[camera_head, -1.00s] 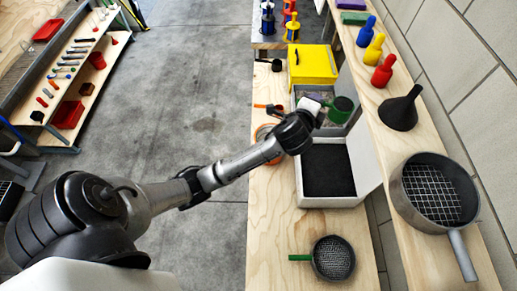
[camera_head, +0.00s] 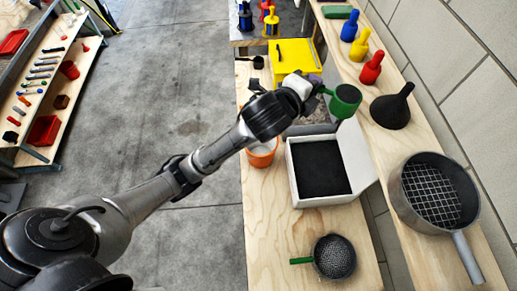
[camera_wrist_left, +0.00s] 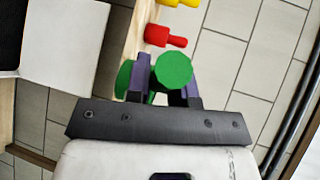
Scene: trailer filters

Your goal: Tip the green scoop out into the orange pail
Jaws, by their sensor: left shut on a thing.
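My left gripper (camera_head: 321,91) is shut on the green scoop (camera_head: 346,101) and holds it up over the gap between the bench and the wall shelf. The scoop's dark inside faces up in the head view; its contents cannot be made out. In the left wrist view, the gripper's purple fingers (camera_wrist_left: 165,88) sit either side of a round green part of the scoop (camera_wrist_left: 173,68). The orange pail (camera_head: 262,159) stands on the bench, left of and nearer than the scoop. My left forearm hides part of it. Something pale shows inside. My right gripper is not in view.
An open white box (camera_head: 292,185) with a dark inside stands right of the pail. A green-handled sieve (camera_head: 334,257) lies nearer. A yellow box (camera_head: 294,59) is behind. The wall shelf holds a black funnel (camera_head: 391,110), a large pan (camera_head: 434,192) and coloured bottles (camera_head: 371,68).

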